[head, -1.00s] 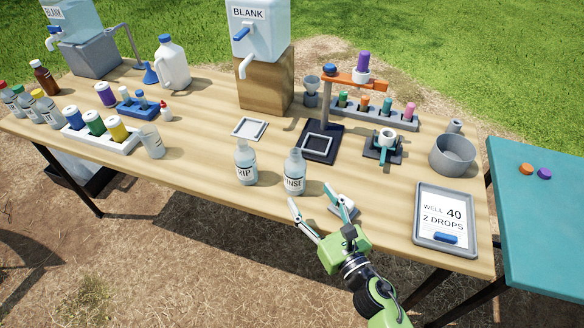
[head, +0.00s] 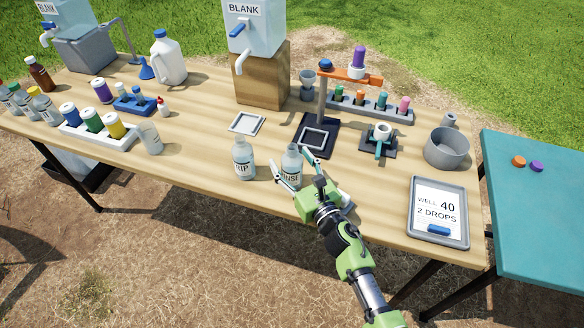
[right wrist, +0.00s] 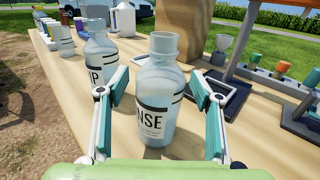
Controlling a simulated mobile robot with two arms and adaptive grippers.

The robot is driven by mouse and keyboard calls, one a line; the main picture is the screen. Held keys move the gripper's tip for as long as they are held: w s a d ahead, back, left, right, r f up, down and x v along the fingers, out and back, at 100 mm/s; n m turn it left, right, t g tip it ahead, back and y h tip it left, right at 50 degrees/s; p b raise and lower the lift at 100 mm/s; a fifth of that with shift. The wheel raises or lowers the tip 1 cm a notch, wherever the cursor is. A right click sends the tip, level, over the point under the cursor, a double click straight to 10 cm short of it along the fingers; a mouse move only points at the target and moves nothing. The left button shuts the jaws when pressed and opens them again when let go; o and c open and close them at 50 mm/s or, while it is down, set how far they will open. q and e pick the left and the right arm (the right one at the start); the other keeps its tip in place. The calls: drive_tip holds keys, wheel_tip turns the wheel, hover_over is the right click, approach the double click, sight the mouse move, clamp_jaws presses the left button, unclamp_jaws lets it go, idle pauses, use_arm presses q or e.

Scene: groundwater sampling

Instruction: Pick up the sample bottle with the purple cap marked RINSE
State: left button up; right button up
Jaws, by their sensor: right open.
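The bottle marked RINSE (head: 291,172) is clear, upright and uncapped near the table's front edge. It also shows large in the right wrist view (right wrist: 160,95), with part of its label reading NSE. My right gripper (head: 290,166) is open, with one finger on each side of this bottle. In the right wrist view (right wrist: 160,84) gaps show between both fingers and the bottle. A purple disc, apparently a cap (head: 537,166), lies on the teal table at the right, beside an orange one (head: 518,161). My left gripper is out of view.
A similar uncapped bottle (head: 243,160), its label ending in RIP, stands close on the left of the RINSE bottle. A white square tray (head: 247,123) and a dark stand (head: 317,138) are behind. The grey-framed sign (head: 439,212) lies to the right.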

drive_tip(key=c, duration=1.3)
drive_tip(key=shift+r, duration=0.1)
